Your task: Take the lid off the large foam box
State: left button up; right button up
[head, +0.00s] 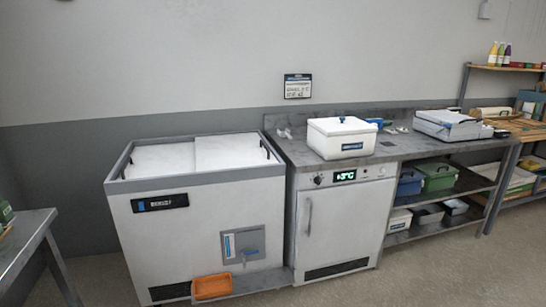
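A white box with a lid, which looks like the large foam box (340,146), stands on the grey counter above the small white fridge. A blue label is on the box's front. Neither of my grippers is in view.
A white chest freezer (200,225) stands left of the fridge (343,220). An orange bin (212,286) is low at its front. A blue item (374,122) lies behind the box, and a grey-white device (447,124) stands further right. Counter between them is mostly clear.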

aim_at(341, 125)
jog(key=i+z, duration=0.3)
jog(key=i, duration=0.2)
jog(key=i+z, duration=0.25)
jog(key=i, duration=0.25)
jog(key=i+j, duration=0.15)
jog(key=i, duration=0.35)
